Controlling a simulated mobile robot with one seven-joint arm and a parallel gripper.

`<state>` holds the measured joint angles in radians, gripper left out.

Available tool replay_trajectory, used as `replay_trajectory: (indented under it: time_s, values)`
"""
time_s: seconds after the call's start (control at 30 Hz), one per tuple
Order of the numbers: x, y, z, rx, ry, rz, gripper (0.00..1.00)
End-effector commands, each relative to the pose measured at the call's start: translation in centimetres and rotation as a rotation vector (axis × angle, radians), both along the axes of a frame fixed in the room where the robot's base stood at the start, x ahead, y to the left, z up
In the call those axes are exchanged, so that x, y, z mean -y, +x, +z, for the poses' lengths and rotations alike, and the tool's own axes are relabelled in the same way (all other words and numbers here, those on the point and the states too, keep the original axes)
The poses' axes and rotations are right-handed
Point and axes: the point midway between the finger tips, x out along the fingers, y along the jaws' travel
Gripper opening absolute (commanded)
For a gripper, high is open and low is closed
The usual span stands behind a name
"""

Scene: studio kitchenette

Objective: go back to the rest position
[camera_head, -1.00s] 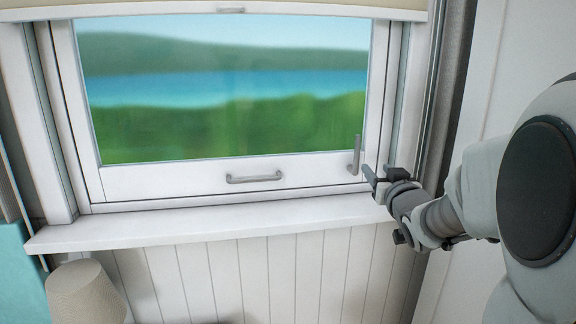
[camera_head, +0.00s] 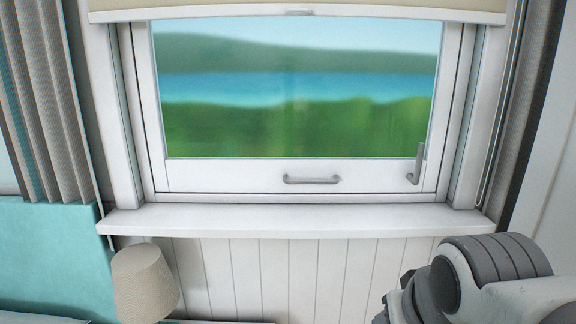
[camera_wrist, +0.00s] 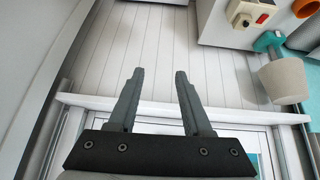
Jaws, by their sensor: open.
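My gripper (camera_wrist: 159,75) shows in the wrist view with its two dark fingers apart and nothing between them. In the head view my folded arm is at the lower right, below the window sill's right end, and I cannot make out the fingers there. The window (camera_head: 295,177) has a grey lever handle (camera_head: 416,165) at its lower right, standing upright. A grey pull bar (camera_head: 311,180) is on the lower frame. The window looks closed. My arm is apart from the handle in the head view.
A white sill (camera_head: 300,220) runs below the window, with panelled wall under it. A beige lampshade (camera_head: 145,283) is at the lower left, beside a turquoise surface (camera_head: 55,255) and grey curtain (camera_head: 45,95). In the wrist view a white unit with a red switch (camera_wrist: 262,18) is at the upper right.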

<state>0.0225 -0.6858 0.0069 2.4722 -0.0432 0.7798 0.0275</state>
Motion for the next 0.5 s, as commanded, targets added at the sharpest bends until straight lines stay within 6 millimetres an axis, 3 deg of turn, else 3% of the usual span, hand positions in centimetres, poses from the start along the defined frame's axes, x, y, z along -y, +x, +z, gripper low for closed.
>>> replay_trajectory:
  time_s: [0.07, 0.1, 0.5]
  values:
    - [-1.1, -3.2, -1.0, -0.069, 0.032, 0.03, 0.49]
    - [-1.3, -3.8, 0.1, -0.088, 0.037, 0.036, 0.49]
    - [-1.1, -3.4, 9.7, -0.085, 0.033, 0.03, 0.49]
